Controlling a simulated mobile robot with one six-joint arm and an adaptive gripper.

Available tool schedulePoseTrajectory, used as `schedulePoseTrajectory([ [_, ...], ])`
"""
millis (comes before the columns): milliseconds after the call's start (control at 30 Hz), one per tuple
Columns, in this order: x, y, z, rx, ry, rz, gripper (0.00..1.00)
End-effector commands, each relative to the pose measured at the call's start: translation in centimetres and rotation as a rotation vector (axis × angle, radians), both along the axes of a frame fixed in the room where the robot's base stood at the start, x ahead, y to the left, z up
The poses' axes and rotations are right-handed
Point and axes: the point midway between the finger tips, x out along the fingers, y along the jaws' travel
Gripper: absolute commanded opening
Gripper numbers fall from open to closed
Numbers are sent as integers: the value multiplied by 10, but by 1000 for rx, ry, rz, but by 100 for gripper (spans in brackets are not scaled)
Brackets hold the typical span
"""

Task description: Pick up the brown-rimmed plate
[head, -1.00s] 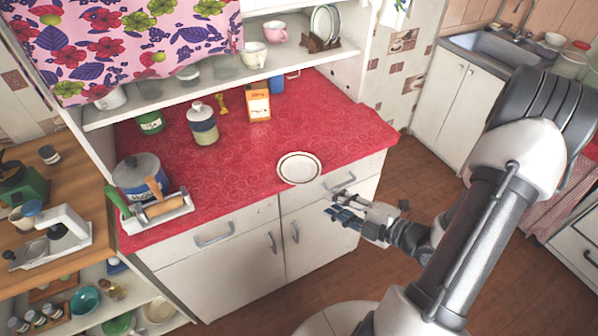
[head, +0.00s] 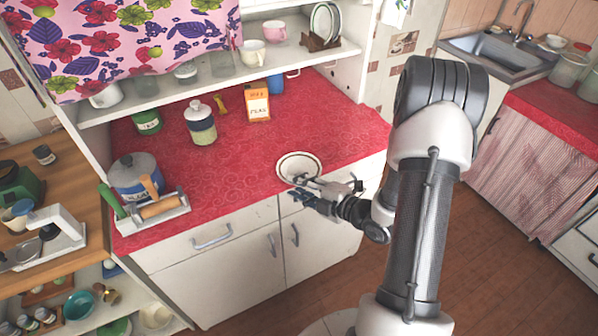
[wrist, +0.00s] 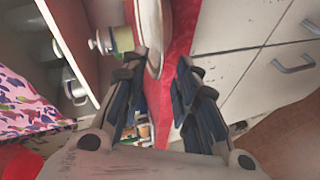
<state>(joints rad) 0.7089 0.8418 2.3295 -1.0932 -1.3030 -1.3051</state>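The brown-rimmed plate (head: 291,165) is white and round and lies near the front edge of the red counter, in the middle of the head view. My gripper (head: 298,189) is at the plate's front side, and its fingers overlap the plate's lower right edge in the head view. In the wrist view, the plate (wrist: 151,38) shows nearly edge-on. Its near rim reaches into the gap between the fingertips of my gripper (wrist: 163,63). The fingers are apart, with free space by the right finger. I cannot tell whether the left finger touches the plate.
The red counter (head: 230,180) is clear around the plate. An orange-and-white carton (head: 257,104) and a lidded jar (head: 201,124) stand farther back. A lidded pot (head: 137,178) and a rolling pin (head: 163,208) are at left. Drawer handles (head: 212,238) project below the counter edge.

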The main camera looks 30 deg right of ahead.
Motion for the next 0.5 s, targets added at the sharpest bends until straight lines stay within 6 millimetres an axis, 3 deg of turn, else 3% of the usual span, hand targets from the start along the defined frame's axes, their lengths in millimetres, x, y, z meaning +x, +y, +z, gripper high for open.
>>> schedulePoseTrajectory([
  [200, 0, 0, 0, 1, 1, -1, 27],
  [500, 0, 0, 0, 1, 1, -1, 7],
])
